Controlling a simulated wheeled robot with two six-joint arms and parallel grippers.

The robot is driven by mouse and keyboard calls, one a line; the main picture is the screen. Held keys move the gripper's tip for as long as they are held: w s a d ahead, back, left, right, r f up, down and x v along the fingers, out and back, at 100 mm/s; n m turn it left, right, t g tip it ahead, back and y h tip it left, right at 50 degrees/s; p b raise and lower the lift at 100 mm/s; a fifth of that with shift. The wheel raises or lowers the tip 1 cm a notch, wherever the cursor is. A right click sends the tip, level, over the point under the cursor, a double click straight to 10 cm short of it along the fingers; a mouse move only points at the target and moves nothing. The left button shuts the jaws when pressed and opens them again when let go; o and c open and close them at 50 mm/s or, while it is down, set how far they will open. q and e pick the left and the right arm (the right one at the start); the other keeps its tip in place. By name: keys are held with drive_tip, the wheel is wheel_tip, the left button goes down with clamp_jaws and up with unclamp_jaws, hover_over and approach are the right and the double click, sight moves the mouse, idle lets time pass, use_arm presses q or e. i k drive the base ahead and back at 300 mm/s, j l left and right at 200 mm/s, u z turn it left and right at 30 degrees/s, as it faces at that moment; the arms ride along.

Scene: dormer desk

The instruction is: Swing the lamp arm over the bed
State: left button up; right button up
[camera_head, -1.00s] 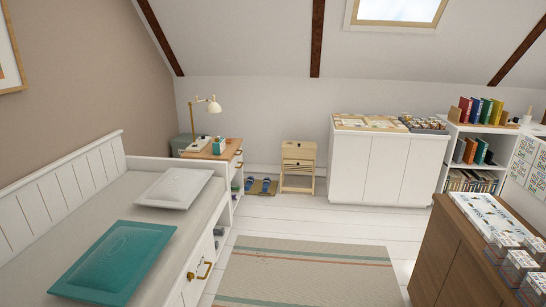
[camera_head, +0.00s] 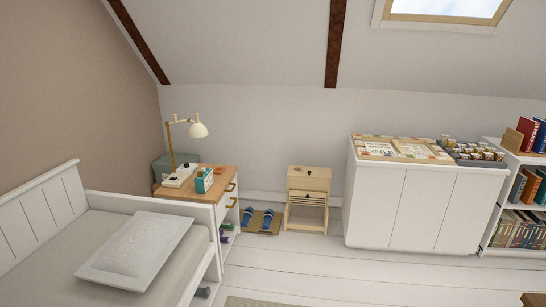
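The lamp (camera_head: 172,148) stands on the wooden top of the bedside cabinet (camera_head: 213,178) in the head view. It has a thin brass post and a short arm that reaches right to a cream shade (camera_head: 198,130). The shade is over the cabinet side, not over the bed. The bed (camera_head: 60,257) is at the lower left, with a white pillow (camera_head: 137,250) at its far end. Neither of my grippers is in view.
A teal box (camera_head: 204,180) and a white item (camera_head: 180,175) lie by the lamp. Blue slippers (camera_head: 258,220) and a small wooden cabinet (camera_head: 307,198) stand right of it. A white cupboard (camera_head: 410,205) and bookshelf (camera_head: 516,215) are farther right.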

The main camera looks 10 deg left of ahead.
sight(166, 124)
drive_tip(key=i, duration=1.95)
